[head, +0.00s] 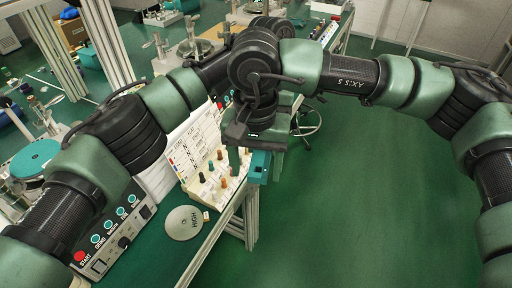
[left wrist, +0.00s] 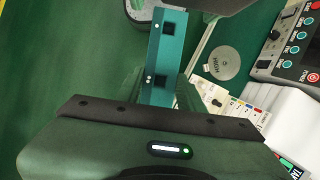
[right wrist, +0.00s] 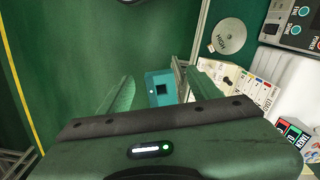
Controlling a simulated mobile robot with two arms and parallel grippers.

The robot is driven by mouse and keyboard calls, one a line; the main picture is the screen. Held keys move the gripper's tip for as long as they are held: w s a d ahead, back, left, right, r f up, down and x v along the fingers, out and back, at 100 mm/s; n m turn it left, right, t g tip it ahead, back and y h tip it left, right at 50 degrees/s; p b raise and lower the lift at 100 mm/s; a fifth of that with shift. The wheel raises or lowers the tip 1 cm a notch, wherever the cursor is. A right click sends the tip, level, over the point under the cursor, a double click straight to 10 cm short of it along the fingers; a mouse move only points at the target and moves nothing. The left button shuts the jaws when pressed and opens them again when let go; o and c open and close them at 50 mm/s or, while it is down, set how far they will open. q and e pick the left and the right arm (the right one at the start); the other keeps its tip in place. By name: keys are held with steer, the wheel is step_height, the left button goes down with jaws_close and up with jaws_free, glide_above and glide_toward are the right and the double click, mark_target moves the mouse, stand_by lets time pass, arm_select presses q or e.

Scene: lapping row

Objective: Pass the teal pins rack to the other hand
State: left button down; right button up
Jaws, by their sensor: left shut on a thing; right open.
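The teal pins rack (left wrist: 166,55) is a narrow teal bar with square dark openings. In the left wrist view its lower end is between the fingers of my left gripper (left wrist: 158,92), which is shut on it. The bar reaches away toward my right gripper. In the head view the rack (head: 260,167) shows below my right gripper (head: 257,160), which mostly hides my left gripper behind it. In the right wrist view the rack's end (right wrist: 160,88) lies between the open right fingers, with gaps beside it. I cannot tell whether they touch it.
A white board with several coloured pegs (head: 222,180) stands just left of the grippers. A round HIGH disc (head: 184,222) and a button panel (head: 112,240) lie on the green bench. The green floor (head: 360,190) to the right is clear.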

steer(key=shift+f, duration=1.15)
steer(key=c, duration=1.4)
arm_select(q)
steer(key=c, duration=0.8)
jaws_free()
